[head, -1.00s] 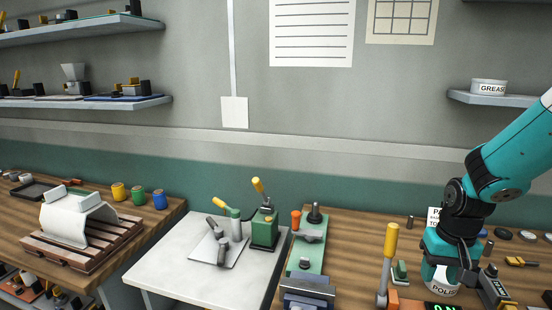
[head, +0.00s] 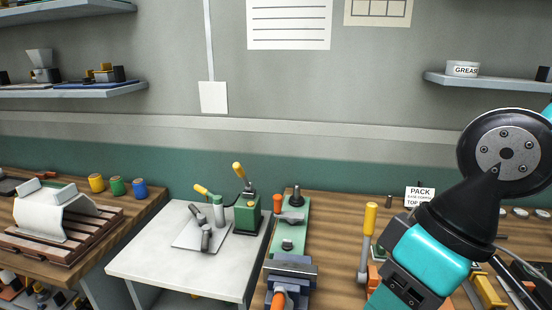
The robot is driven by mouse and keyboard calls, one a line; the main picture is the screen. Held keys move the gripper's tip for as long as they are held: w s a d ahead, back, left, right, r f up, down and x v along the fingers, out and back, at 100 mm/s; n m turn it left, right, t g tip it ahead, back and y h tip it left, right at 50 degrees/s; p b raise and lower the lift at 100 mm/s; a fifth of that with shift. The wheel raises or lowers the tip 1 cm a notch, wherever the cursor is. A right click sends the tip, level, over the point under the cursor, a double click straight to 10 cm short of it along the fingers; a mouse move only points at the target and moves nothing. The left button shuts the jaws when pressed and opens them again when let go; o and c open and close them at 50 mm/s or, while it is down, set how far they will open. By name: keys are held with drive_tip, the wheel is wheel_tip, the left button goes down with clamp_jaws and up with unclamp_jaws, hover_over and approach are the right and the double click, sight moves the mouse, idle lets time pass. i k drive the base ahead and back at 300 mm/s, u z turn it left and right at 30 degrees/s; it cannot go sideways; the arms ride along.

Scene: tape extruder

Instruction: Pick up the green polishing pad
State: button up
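I cannot make out a green polishing pad for certain. My arm comes in at the right, and its teal wrist covers part of the right bench. My gripper's housing (head: 405,287) shows at the bottom edge, but its fingertips are out of the picture. I cannot see whether it is open or shut or holds anything.
A white table (head: 150,262) with a green hand tool stands between the benches. A vise (head: 290,266) and a yellow-handled lever (head: 369,222) stand on the right bench. A PACK sign (head: 419,195) stands behind my wrist. Yellow, green and blue pots line the left bench.

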sight(378, 254)
drive_tip(key=z, duration=0.45)
drive_tip(key=k, duration=0.3)
drive_tip(key=z, duration=0.65)
drive_tip(key=i, duration=0.4)
drive_tip(key=u, duration=1.7)
drive_tip(key=i, duration=0.5)
drive_tip(key=z, duration=0.1)
